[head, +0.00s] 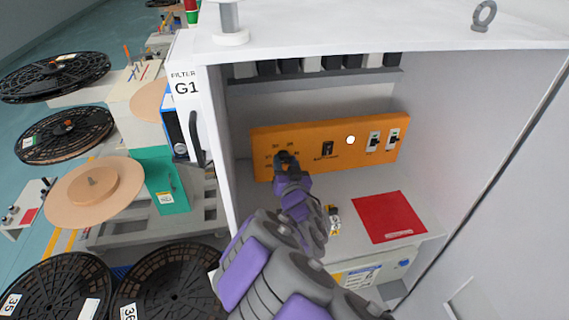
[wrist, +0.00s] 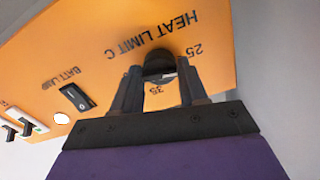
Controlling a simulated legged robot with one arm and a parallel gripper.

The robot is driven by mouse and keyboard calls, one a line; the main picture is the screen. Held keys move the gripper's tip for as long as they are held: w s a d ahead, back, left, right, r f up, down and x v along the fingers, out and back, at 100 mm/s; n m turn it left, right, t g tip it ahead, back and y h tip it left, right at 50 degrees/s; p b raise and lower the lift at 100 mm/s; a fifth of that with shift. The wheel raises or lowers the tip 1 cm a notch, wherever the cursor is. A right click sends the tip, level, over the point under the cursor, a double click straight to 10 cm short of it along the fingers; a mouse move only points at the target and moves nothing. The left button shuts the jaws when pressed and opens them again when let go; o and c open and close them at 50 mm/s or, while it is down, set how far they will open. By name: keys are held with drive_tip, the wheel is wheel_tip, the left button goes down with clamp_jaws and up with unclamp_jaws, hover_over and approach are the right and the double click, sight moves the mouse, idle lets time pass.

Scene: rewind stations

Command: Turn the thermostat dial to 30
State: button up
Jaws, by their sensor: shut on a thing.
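The thermostat dial (wrist: 158,62) is a dark round knob on an orange panel (wrist: 90,40) lettered "HEAT LIMIT C", seen upside down in the wrist view. Marks 25 and 35 show near it; the dial's pointer is hidden, so its setting cannot be read. My gripper (wrist: 160,80) has one dark finger on each side of the knob and is shut on it. In the head view my gripper (head: 287,160) reaches the left end of the orange panel (head: 330,168) and covers most of the dial.
On the panel to the right are a black battery-lamp rocker (head: 327,149), a white round light (head: 351,140) and two switches (head: 382,140). A red sheet (head: 390,216) and a small yellow-black item (head: 334,218) lie on the cabinet floor. Cabinet walls enclose both sides.

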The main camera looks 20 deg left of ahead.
idle(0.4)
drive_tip(key=m+p, duration=0.1)
drive_tip(key=m, duration=0.2)
drive_tip(key=shift+p, duration=0.35)
drive_tip(key=m, duration=0.2)
drive_tip(key=shift+m, duration=0.4)
drive_tip(key=m, duration=0.4)
drive_tip(key=shift+f+b, duration=0.1)
drive_tip(key=shift+b, duration=0.3)
drive_tip(key=shift+m+b, duration=0.55)
drive_tip(key=shift+m, duration=0.45)
